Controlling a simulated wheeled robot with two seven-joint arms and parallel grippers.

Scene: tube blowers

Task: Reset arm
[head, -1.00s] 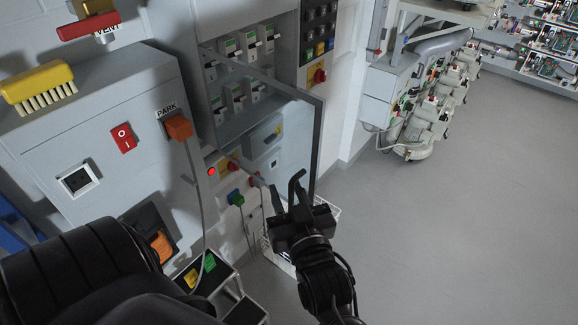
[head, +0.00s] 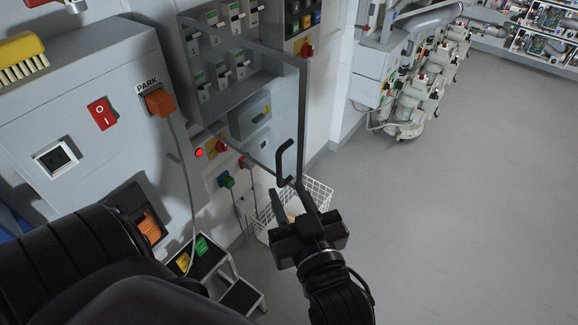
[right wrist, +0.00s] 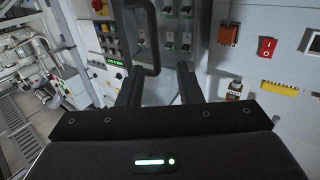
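My right gripper (head: 294,205) is in the lower middle of the head view, just below the black door handle (head: 284,163). Its two fingers are spread apart with nothing between them. In the right wrist view the open fingers (right wrist: 160,85) point toward the cabinet, and the handle (right wrist: 154,62) stands beyond them, apparently free of them. The handle is on a grey-framed clear door (head: 304,110) that stands out from the wall cabinet. My left arm fills the lower left of the head view; its gripper is not visible.
A grey machine with a red switch (head: 102,114) and an orange plug marked PARK (head: 159,102) stands at left. A white wire basket (head: 318,192) is behind my right gripper. A step stool (head: 240,296) stands below. Open grey floor (head: 460,200) lies to the right.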

